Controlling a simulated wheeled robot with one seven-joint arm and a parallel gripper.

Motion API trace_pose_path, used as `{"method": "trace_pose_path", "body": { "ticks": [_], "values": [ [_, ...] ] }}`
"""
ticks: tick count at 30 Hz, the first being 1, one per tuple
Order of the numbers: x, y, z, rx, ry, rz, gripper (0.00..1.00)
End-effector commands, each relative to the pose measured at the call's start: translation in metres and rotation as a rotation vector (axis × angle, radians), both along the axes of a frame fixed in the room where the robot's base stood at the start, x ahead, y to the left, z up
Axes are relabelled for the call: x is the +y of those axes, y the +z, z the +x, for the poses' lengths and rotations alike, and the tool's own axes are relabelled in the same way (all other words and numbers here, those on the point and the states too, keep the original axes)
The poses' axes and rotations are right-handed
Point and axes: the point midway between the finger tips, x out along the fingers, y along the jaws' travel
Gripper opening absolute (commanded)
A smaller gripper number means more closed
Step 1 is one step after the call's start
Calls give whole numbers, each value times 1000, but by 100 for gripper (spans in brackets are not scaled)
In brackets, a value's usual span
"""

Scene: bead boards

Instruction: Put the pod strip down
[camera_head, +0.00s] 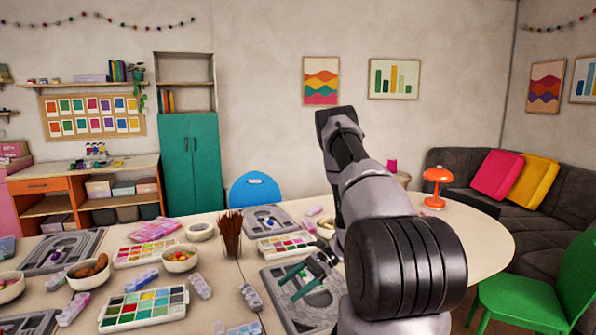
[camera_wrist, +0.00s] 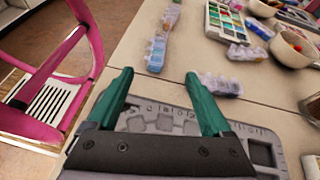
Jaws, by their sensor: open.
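My gripper (camera_wrist: 158,80) has two green fingers, spread apart with nothing between them. It also shows in the head view (camera_head: 304,275), above a grey bead board (camera_head: 325,296). In the wrist view the board (camera_wrist: 165,122) lies beneath and behind the fingers. One translucent pod strip (camera_wrist: 156,55) lies on the table just beyond the fingertips, towards the table edge. Another pod strip (camera_wrist: 219,84) lies just right of the right fingertip. In the head view a pod strip (camera_head: 250,297) lies left of the board. I cannot tell which strip the task means.
More pod strips (camera_head: 198,286) lie about the table (camera_head: 480,235). A paint-like bead palette (camera_head: 143,306), bowls (camera_head: 180,259) and a brush cup (camera_head: 231,240) crowd the left. A pink chair (camera_wrist: 60,65) stands beside the table edge. The table's right side is clearer.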

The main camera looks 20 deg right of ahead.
Motion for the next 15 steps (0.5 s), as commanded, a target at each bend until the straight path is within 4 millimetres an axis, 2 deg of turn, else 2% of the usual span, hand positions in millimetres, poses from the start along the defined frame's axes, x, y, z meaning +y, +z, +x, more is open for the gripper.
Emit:
{"method": "trace_pose_path", "body": {
  "ticks": [1,6,10,15],
  "values": [
    [2,26,9,-41,33,-24,84],
    [12,109,19,-164,154,-125,84],
    [20,169,16,-264,240,-212,84],
    [31,240,2,-400,340,-335,84]
  ]
}}
